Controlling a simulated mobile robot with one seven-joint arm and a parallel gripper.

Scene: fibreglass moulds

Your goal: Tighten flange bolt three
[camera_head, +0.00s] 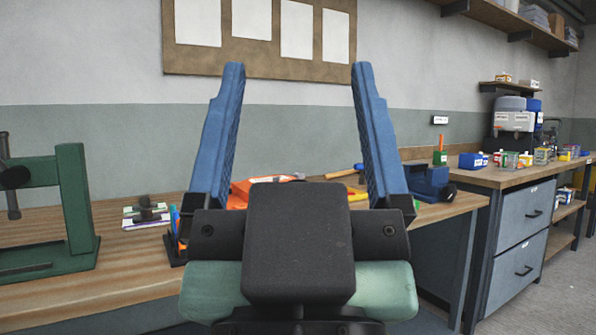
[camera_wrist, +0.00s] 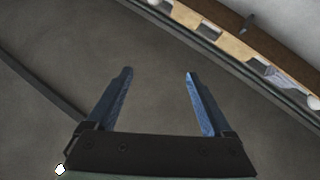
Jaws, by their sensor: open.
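My gripper (camera_head: 298,80) is raised in front of the head camera with its two blue fingers wide apart and nothing between them. In the wrist view my gripper (camera_wrist: 158,75) is also open and empty, against a plain grey surface. I cannot make out a flange or any flange bolt in either view. My gripper and wrist hide part of the workbench behind them.
A wooden workbench (camera_head: 125,275) carries a green press-like frame (camera_head: 72,200) at left, orange items (camera_head: 240,195) and a blue vise (camera_head: 428,182). A second bench (camera_head: 500,176) with grey drawers (camera_head: 524,215) holds bottles and boxes at right. Floor (camera_head: 560,290) is clear at far right.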

